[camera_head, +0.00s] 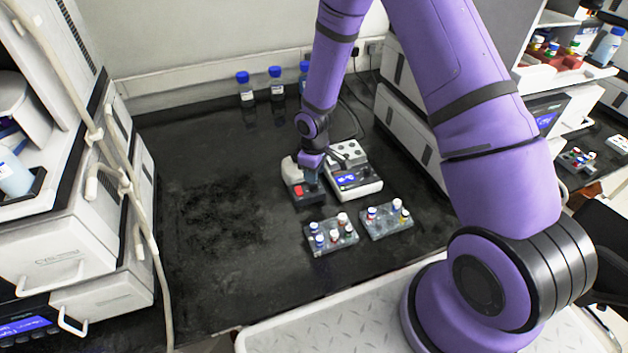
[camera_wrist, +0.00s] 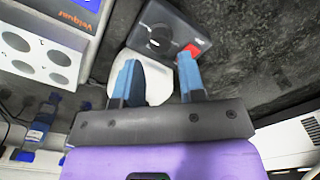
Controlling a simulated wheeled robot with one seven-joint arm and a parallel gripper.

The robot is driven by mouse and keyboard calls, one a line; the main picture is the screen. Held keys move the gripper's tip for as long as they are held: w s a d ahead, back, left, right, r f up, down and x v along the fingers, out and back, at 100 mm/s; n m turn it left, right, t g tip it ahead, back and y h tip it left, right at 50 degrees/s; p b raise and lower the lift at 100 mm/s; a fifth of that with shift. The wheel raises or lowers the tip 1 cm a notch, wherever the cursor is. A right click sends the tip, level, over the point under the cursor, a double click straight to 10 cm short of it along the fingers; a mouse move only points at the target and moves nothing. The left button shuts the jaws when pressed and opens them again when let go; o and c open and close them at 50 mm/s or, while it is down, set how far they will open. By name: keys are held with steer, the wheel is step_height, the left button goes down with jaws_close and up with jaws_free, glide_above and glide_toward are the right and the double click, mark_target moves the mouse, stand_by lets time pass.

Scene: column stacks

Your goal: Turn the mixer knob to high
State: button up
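The mixer (camera_head: 306,198) stands on the black bench in the head view. It has a dark grey base, a red switch (camera_head: 298,190) and a white top (camera_head: 290,167). In the wrist view the mixer base (camera_wrist: 186,22) is at the top, with the round black knob (camera_wrist: 160,40) beside the red switch (camera_wrist: 194,49). My gripper (camera_wrist: 158,72) is open, its two blue fingers apart with nothing gripped. The fingers point toward the mixer, and the white top (camera_wrist: 152,88) shows behind and between them. In the head view my gripper (camera_head: 312,174) hides the knob.
A white device with a blue screen (camera_head: 347,180) stands close to the mixer's right. Two vial racks (camera_head: 330,247) (camera_head: 386,232) stand in front. Blue-capped bottles (camera_head: 276,85) stand at the back wall. The bench (camera_head: 220,240) to the left is clear.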

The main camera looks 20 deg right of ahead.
step_height(320, 180, up, 6)
stand_by(0.4)
stand_by(0.3)
steer(key=s+d+r+m+t, duration=0.1)
steer(key=s+d+r, duration=0.15)
steer(key=r, duration=0.65)
steer(key=s+d+r+m+t+h, duration=0.1)
steer(key=s+r+m, duration=0.15)
steer(key=r, duration=0.55)
steer(key=s+d+r+m+t, duration=0.1)
steer(key=s+d+r, duration=0.15)
steer(key=r, duration=0.65)
steer(key=s+r+m, duration=0.1)
steer(key=s+r, duration=0.3)
steer(key=s, duration=0.3)
steer(key=s+r+m+t, duration=0.1)
steer(key=s+r+m, duration=0.1)
steer(key=s+r, duration=0.2)
steer(key=s+r+m+t+y, duration=0.1)
steer(key=s+r, duration=0.3)
steer(key=s, duration=0.7)
steer(key=shift+d+r, duration=0.4)
steer(key=shift+d, duration=0.05)
